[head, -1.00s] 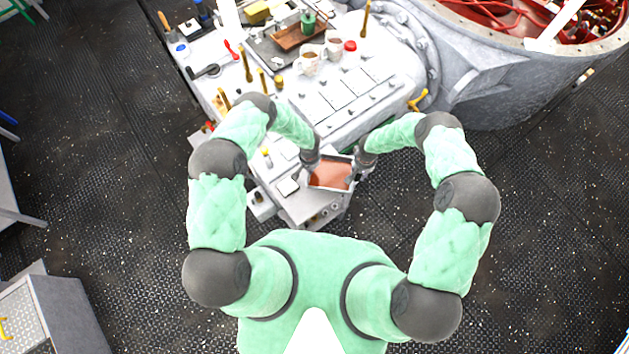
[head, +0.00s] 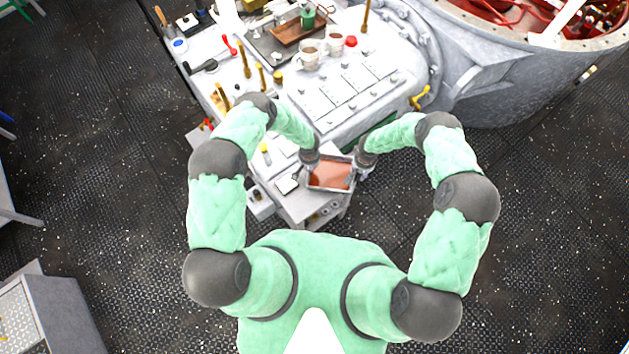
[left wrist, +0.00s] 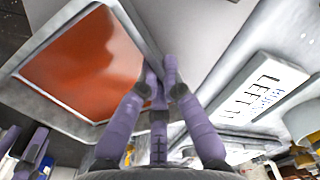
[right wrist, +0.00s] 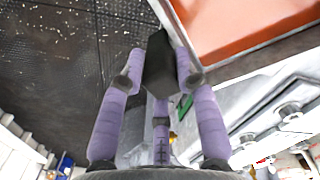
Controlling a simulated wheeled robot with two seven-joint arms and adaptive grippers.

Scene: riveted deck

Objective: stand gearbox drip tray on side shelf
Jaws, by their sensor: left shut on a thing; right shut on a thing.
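The drip tray (head: 330,190) is a grey, shallow rectangular tray with a reddish-brown inside. It is held between my two grippers in front of my body, above the near end of the grey bench. My left gripper (head: 312,160) is shut on its left side; the left wrist view shows the fingers (left wrist: 160,78) at the grey wall of the tray (left wrist: 52,108). My right gripper (head: 360,168) is shut at its right side; its fingers (right wrist: 160,72) close on a black block beside the tray (right wrist: 262,56). I cannot tell which surface is the side shelf.
A white card (head: 287,185) lies on the bench left of the tray; a lettered label (left wrist: 268,85) shows in the left wrist view. The gearbox top holds two mugs (head: 309,58), a brown tray (head: 298,33) and tools. A grey cabinet (head: 62,315) stands lower left. Dark floor lies open at both sides.

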